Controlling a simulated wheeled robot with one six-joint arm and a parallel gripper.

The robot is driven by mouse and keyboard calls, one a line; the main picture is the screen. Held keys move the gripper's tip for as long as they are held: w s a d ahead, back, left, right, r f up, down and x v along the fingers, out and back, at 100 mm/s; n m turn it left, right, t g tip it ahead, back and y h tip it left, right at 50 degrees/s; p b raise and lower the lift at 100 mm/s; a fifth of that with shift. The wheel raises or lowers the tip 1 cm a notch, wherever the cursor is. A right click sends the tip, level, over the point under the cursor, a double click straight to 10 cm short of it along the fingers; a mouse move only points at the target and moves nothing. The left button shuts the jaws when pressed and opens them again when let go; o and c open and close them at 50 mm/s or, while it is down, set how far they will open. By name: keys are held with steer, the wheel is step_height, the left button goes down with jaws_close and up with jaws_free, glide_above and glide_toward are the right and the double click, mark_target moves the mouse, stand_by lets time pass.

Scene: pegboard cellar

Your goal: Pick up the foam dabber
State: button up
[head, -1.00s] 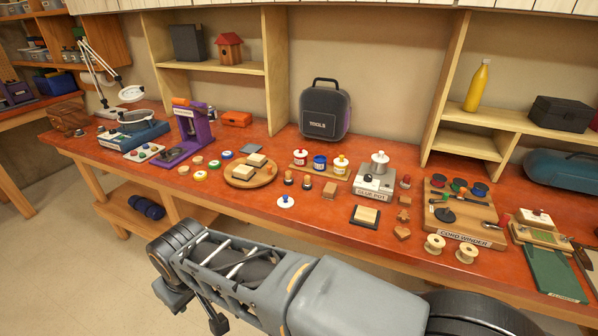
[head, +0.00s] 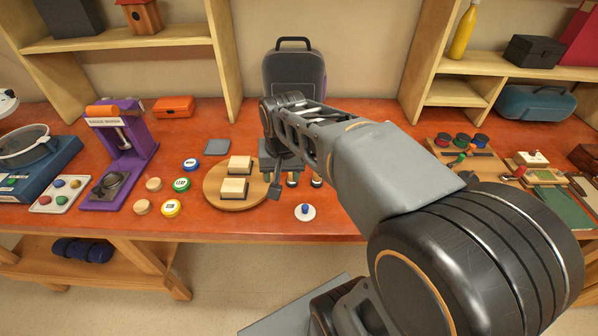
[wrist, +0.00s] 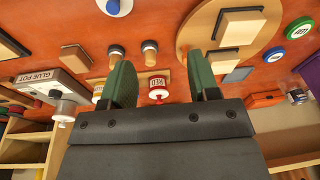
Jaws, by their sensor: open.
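The foam dabber (head: 304,212), which I take to be the white round disc with a blue knob, lies alone near the table's front edge. In the wrist view it shows at the top edge (wrist: 118,6), partly cut off. My gripper (wrist: 162,80) is open, with its green fingers spread and nothing held between them. In the head view it is above the table, behind the dabber and apart from it. My arm hides part of the gripper there.
A round wooden board (head: 218,198) with two cream blocks stands left of the dabber. Small wooden-topped stamps (head: 292,179) stand just behind it. Bare table lies around the dabber.

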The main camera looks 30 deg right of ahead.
steer(key=w+d+r+m+g+p, duration=0.2)
steer(key=w+d+m, duration=0.4)
steer(key=w, duration=0.2)
steer(key=f, duration=0.8)
steer(key=shift+w+d, duration=0.3)
steer(key=shift+d, duration=0.05)
steer(key=shift+d+f, duration=0.15)
steer(key=shift+f, duration=2.8)
steer(key=c, duration=1)
